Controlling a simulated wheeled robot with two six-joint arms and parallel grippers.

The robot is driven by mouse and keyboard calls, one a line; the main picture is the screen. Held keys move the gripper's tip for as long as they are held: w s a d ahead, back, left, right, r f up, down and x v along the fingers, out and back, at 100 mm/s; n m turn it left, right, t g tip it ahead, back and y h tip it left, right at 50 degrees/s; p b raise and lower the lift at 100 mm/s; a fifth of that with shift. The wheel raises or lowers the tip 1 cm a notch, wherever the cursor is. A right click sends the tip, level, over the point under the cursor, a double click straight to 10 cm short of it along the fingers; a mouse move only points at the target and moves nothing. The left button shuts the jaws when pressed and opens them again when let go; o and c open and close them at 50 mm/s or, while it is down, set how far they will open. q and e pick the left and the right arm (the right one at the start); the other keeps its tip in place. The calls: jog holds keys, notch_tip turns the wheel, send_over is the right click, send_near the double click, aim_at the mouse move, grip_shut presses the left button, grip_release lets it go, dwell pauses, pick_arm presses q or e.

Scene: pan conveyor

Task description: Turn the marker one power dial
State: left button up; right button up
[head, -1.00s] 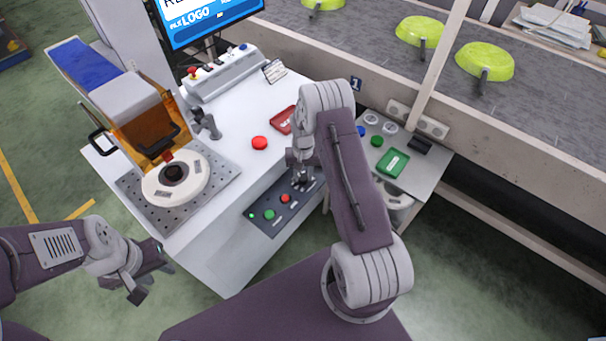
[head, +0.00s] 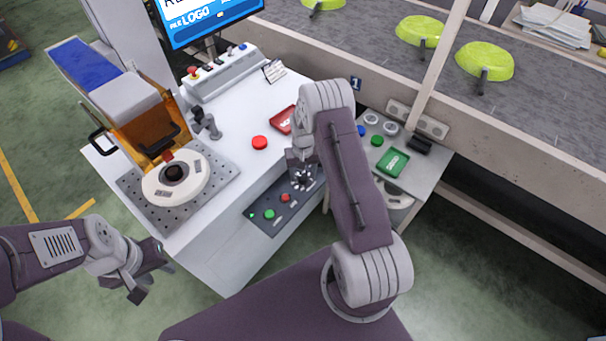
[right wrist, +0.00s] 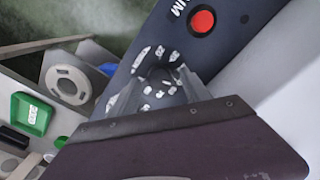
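The dark control panel (head: 262,220) lies on the front of the white table. It also shows in the right wrist view (right wrist: 225,52). The marker power dial (right wrist: 160,80) is a dark knob ringed by white marks, partly hidden by my right gripper. My right gripper (head: 303,180) is down at the panel's upper right end. In the right wrist view its fingers (right wrist: 160,92) stand at either side of the dial; whether they press on it is unclear. My left gripper (head: 150,280) is open and empty, left of the table and away from the panel.
A red button (head: 286,197) and a green button (head: 269,214) sit on the panel. A larger red button (head: 260,142) and a red tray (head: 283,120) are on the table. A green tray (head: 393,162) lies on a side table. The marking machine (head: 140,125) stands left.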

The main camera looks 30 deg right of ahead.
notch_tip(320, 180, up, 9)
dwell(0.5)
dwell(0.3)
notch_tip(320, 180, up, 5)
jog(key=t+p, duration=0.1)
send_over(303, 177)
jog(key=w+a, duration=0.2)
notch_tip(303, 177, up, 5)
jog(key=a+n+p, duration=0.1)
jog(key=a, duration=0.2)
jog(key=s+a+r+n+t+p, duration=0.1)
jog(key=s+a+r, duration=0.4)
jog(key=s, duration=0.4)
jog(key=s+a+f+n, duration=0.1)
jog(key=s+f, duration=0.2)
jog(key=s, duration=0.8)
jog(key=shift+s+g, duration=0.25)
jog(key=shift+g, duration=0.15)
